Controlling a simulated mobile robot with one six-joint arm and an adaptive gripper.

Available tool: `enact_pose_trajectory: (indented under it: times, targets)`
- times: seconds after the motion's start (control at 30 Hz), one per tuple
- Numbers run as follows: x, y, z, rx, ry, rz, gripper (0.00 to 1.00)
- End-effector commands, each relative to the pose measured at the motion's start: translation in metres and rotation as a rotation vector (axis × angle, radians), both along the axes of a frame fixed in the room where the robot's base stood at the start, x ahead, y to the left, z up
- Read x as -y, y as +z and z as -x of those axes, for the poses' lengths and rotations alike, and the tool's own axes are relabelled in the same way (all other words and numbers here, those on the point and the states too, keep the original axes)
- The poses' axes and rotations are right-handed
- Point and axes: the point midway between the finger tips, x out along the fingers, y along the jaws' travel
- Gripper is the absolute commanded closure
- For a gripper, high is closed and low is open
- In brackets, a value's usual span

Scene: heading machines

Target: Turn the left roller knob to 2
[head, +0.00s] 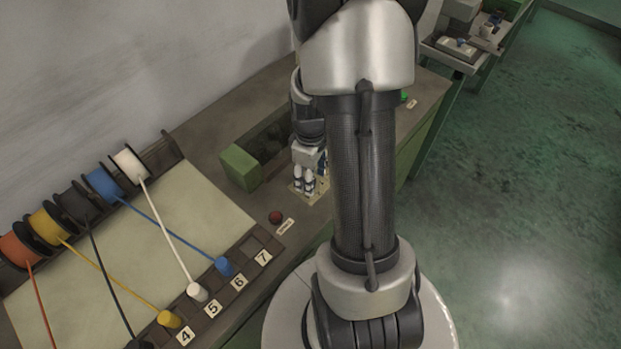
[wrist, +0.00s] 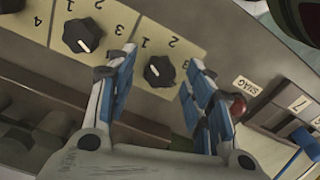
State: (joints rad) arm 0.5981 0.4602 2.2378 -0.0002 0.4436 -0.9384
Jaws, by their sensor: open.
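In the wrist view, two black round knobs with white pointer marks sit on pale plates with printed numbers. One knob (wrist: 158,71), nearer the red button, lies between the fingers of my open gripper (wrist: 161,58). Its white mark shows on its face, but I cannot tell exactly which number it points to. The other knob (wrist: 83,36) is outside the fingers, to the left in this view. In the head view my gripper (head: 304,190) points down over the pale plate on the bench. The knobs are hidden there. I cannot tell whether the fingers touch the knob.
A red button (head: 275,217) with a label is close to my gripper; it also shows in the wrist view (wrist: 238,106). A green-ended trough (head: 240,167) stands behind. Wire spools (head: 104,184) and numbered slots with coloured plugs (head: 224,266) are at the left.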

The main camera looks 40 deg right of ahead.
Motion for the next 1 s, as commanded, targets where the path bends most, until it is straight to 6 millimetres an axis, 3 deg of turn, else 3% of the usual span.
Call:
enact_pose_trajectory:
  times: [0.33,1.0]
  targets:
    - [0.0000,-0.0039,0.0000,0.000,0.000,0.000,0.53]
    - [0.0000,-0.0037,0.0000,0.000,0.000,0.000,0.97]
